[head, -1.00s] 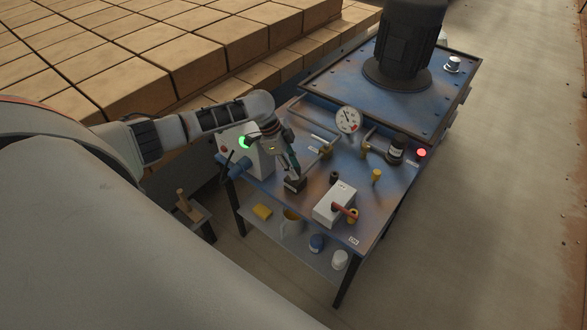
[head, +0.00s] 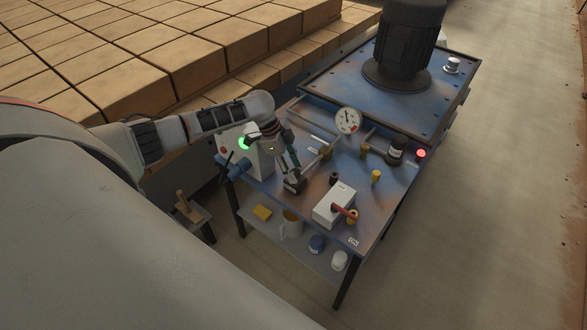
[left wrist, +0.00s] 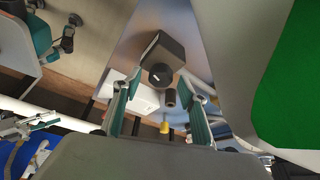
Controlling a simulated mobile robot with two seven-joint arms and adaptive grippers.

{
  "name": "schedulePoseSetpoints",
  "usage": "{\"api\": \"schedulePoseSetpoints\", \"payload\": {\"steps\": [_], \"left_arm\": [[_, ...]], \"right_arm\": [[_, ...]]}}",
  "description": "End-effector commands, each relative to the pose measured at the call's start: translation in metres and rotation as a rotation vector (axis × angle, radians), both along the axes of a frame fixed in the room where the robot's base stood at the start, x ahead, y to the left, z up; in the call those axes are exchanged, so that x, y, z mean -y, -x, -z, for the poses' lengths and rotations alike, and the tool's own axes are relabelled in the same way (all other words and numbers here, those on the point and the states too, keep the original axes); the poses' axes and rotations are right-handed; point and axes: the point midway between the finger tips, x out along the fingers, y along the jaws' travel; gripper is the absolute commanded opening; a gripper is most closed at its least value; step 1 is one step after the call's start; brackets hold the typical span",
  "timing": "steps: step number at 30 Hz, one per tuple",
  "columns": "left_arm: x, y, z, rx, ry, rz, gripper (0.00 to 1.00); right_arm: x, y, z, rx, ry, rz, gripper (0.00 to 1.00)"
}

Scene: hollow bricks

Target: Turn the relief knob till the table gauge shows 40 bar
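The round white table gauge (head: 347,121) stands upright at the back of the blue bench; its needle is visible, but its figures are too small to read. A dark block (head: 294,187) stands on the bench near its left side. In the left wrist view this block (left wrist: 165,49) carries a round black knob (left wrist: 160,74), which I take for the relief knob. My left gripper (head: 292,169) is right above the block. Its fingers are apart in the left wrist view (left wrist: 156,92), with the knob between and beyond them; I see no contact. My right gripper is not in view.
A white box with a red lever (head: 334,203), a small black cylinder (head: 333,177) and a yellow-topped post (head: 376,175) stand nearby on the bench. A grey box with a lit green button (head: 244,142) is close beside my left wrist. Pipes run behind.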

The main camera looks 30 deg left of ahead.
Motion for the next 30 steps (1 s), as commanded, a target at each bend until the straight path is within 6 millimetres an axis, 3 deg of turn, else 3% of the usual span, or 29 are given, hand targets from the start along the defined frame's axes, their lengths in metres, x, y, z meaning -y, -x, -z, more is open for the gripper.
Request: {"api": "schedulePoseSetpoints", "payload": {"steps": [5, 18, 24, 30], "left_arm": [[-0.007, 0.002, -0.017, 0.002, -0.001, -0.001, 0.42], [-0.037, 0.013, -0.094, 0.003, -0.001, 0.0, 0.42], [-0.042, 0.015, -0.109, 0.002, -0.001, 0.0, 0.42], [-0.042, 0.016, -0.111, 0.001, 0.001, 0.001, 0.42]], "right_arm": [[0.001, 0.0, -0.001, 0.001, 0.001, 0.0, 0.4], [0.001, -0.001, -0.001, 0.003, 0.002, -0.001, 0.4], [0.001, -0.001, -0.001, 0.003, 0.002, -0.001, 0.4], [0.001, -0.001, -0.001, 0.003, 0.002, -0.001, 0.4]]}}
